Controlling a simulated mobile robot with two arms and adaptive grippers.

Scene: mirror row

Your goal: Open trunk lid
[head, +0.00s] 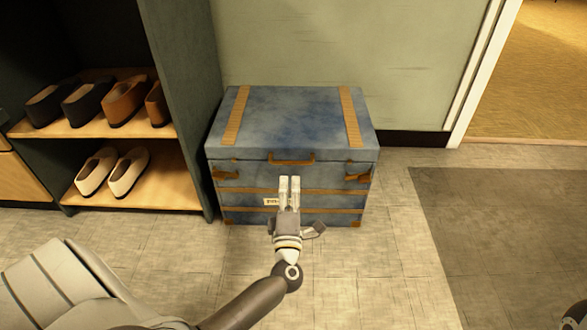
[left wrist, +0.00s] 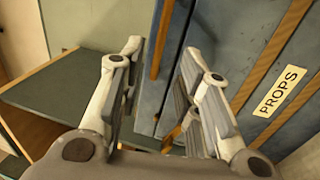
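A blue trunk (head: 240,178) with tan straps stands on the floor against the wall, its lid (head: 292,118) shut. A brown handle (head: 291,159) is at the middle of the lid's front edge, with brown latches at both sides. My left gripper (head: 289,181) is in front of the trunk, just below the handle in the head view. In the left wrist view its fingers (left wrist: 162,58) are apart with nothing held; the blue trunk front (left wrist: 245,40) shows beyond them. A brown strip between the fingertips may be the handle. I cannot tell whether they touch it.
A dark shelf unit (head: 180,60) with several shoes stands close to the trunk's left. A white label (left wrist: 280,92) reading PROPS is on the trunk front. A grey mat (head: 500,220) lies at the right, and the floor between is clear.

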